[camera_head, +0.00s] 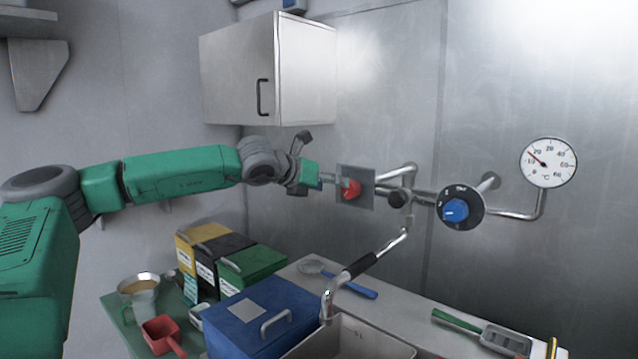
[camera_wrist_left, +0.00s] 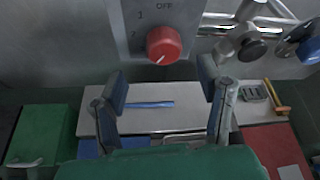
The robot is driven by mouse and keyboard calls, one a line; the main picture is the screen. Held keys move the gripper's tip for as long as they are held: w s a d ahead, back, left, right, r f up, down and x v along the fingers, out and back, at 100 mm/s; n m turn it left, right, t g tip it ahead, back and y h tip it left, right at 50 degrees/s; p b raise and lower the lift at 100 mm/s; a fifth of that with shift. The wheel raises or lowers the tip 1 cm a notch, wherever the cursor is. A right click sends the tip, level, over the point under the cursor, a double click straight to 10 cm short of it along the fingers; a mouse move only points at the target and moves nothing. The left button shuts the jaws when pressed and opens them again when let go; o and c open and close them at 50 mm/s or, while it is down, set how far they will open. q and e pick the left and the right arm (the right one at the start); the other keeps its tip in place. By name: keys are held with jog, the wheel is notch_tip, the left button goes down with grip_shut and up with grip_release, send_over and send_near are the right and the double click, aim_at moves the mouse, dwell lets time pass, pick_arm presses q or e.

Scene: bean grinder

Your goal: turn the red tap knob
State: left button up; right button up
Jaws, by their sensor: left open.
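The red tap knob (camera_head: 351,188) sits on a grey plate (camera_head: 368,188) on the metal wall in the head view. In the left wrist view the red knob (camera_wrist_left: 163,44) shows whole, with a white pointer mark and "OFF" printed above it. My left gripper (camera_wrist_left: 164,88) is open, with its two fingers spread apart below the knob in that view and nothing between them. My right gripper is not in view.
Pipes, a black knob (camera_head: 397,198) and a blue dial knob (camera_head: 455,211) are right of the plate. A swivel spout (camera_head: 382,251) hangs over the sink (camera_head: 345,335). A wall cabinet (camera_head: 305,75) is above. Blue box (camera_head: 262,316) and coloured bins (camera_head: 252,264) stand below.

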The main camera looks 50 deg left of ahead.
pick_arm(q)
jog(key=shift+v, duration=1.95)
jog(key=shift+f, duration=0.1)
jog(key=shift+a, duration=0.1)
